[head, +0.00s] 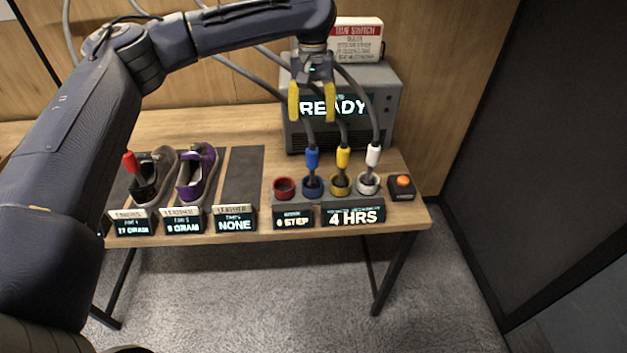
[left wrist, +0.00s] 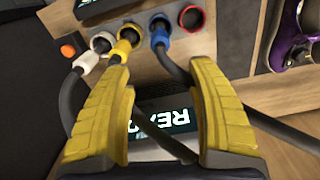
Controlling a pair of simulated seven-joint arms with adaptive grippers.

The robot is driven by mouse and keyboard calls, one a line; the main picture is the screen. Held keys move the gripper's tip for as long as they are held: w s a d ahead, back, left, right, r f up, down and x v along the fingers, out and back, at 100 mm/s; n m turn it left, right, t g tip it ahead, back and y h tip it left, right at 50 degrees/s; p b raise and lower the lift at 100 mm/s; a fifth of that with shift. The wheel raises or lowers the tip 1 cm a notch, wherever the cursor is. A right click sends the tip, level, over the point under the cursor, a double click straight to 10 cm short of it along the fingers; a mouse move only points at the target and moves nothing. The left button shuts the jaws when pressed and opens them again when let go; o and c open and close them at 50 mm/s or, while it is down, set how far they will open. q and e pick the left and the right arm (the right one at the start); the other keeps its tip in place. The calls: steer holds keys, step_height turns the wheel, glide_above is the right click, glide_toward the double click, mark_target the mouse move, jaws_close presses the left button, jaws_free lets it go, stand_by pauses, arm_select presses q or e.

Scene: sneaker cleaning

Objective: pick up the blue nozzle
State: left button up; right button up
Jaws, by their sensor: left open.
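The blue nozzle (head: 312,158) stands upright in its blue ring holder (head: 313,187) on the table, with a grey hose running up from it. In the left wrist view the blue nozzle (left wrist: 160,38) is near the top, just beyond the fingertips. My left gripper (head: 312,104) is open and empty, above and behind the nozzle, in front of the READY screen. Its yellow fingers (left wrist: 158,75) also show in the left wrist view, with a hose passing between them. My right gripper is not in view.
A yellow nozzle (head: 343,157) and a white nozzle (head: 373,155) stand to the right of the blue one, their hoses close to the gripper. An empty red holder (head: 284,188) is to the left. A grey machine (head: 388,105) stands behind. Two shoes, one purple (head: 198,172), sit left.

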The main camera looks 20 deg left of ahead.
mark_target(312, 159)
arm_select(q)
step_height(312, 159, down, 15)
steer(key=shift+f, duration=0.15)
stand_by(0.8)
jaws_close()
stand_by(0.3)
